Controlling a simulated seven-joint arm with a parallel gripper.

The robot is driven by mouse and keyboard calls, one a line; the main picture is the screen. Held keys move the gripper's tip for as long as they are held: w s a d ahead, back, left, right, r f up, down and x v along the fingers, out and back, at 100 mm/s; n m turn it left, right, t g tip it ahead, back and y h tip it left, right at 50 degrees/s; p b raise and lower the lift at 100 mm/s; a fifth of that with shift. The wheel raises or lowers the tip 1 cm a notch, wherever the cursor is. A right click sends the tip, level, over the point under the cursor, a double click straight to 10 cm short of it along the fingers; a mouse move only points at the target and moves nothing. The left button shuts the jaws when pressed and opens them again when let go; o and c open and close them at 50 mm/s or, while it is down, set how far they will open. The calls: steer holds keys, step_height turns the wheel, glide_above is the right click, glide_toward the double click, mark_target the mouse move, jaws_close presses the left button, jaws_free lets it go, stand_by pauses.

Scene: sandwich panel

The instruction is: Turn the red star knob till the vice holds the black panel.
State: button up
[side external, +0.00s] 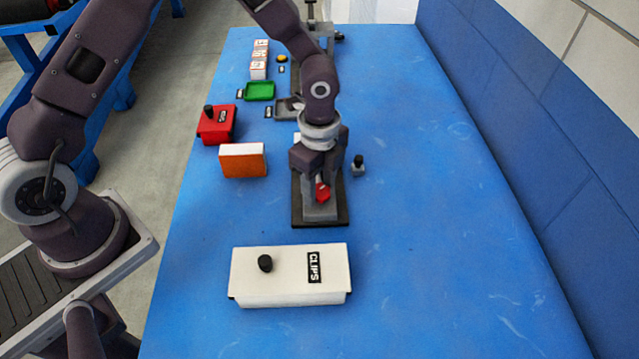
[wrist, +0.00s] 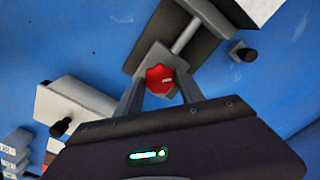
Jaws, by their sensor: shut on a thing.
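The red star knob (side external: 322,193) is at the grey vice (side external: 320,212), which stands on a dark base plate (side external: 298,213). My gripper (side external: 318,178) points down at it from above. In the wrist view the knob (wrist: 160,79) lies between my two fingers (wrist: 160,88), one on each side, and they are shut on it. The grey vice body (wrist: 153,54) and a pale rod (wrist: 185,36) show beyond the knob. I cannot make out the black panel surely in either view; my gripper and arm cover much of the vice in the side view.
A white CLIPS box (side external: 290,275) stands in front of the vice. An orange-and-white block (side external: 243,162) and a red box (side external: 214,127) lie to the left. A small grey block with a black knob (side external: 358,168) is close right. The blue table (side external: 440,230) is clear farther right.

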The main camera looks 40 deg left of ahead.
mark_target(319, 191)
stand_by(0.4)
steer(key=o, duration=1.4)
steer(key=shift+c, duration=0.2)
steer(key=shift+r, duration=0.15)
step_height(319, 191, up, 7)
steer(key=shift+f, duration=0.1)
